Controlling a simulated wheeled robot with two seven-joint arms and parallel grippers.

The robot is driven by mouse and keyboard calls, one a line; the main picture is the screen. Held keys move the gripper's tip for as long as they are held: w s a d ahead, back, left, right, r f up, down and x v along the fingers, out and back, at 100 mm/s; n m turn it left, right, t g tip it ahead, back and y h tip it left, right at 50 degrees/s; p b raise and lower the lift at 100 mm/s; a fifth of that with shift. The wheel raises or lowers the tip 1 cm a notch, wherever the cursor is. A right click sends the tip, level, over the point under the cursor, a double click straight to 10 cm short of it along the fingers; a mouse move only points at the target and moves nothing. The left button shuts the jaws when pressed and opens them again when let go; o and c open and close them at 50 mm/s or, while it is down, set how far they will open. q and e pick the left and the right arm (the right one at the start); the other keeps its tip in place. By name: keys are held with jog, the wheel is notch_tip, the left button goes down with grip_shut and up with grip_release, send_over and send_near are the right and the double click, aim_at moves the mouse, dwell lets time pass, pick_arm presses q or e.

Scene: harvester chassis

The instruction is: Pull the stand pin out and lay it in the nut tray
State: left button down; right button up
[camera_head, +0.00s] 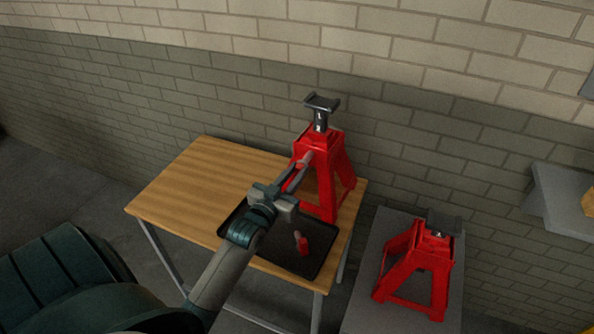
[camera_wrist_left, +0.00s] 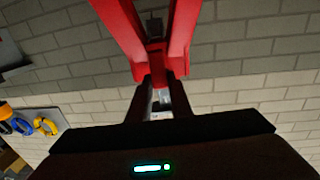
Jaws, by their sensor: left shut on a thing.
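The red jack stand (camera_head: 325,180) stands upright on the wooden table, with its dark saddle (camera_head: 322,103) raised on a post. My left gripper (camera_head: 303,163) reaches up to the stand's upper left side. Its fingers are shut at the stand's collar, on what looks like the stand pin; the fingers hide nearly all of the pin. In the left wrist view, the fingertips (camera_wrist_left: 158,84) meet the red stand (camera_wrist_left: 150,40). I cannot tell how far the pin sits in its hole. The black nut tray (camera_head: 272,257) lies on the table below my gripper. My right gripper is out of view.
A small red-ended thing (camera_head: 301,243) shows over the tray. The wooden tabletop (camera_head: 190,185) is clear at left. A second, lower red stand (camera_head: 418,265) stands on a grey surface (camera_head: 370,275) at right. A brick wall is behind.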

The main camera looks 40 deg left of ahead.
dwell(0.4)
pick_arm(q)
jog(key=s+d+r+h+b, duration=0.1)
jog(key=s+d+b, duration=0.2)
jog(key=s+d, duration=0.4)
jog(key=s+d+r+m+h+b, duration=0.1)
jog(key=s+d+b, duration=0.2)
jog(key=s+d, duration=0.5)
jog(key=d, duration=0.5)
jog(key=shift+d+m+h+b, duration=0.3)
jog(key=shift+d+b, duration=0.05)
jog(key=shift+d, duration=0.05)
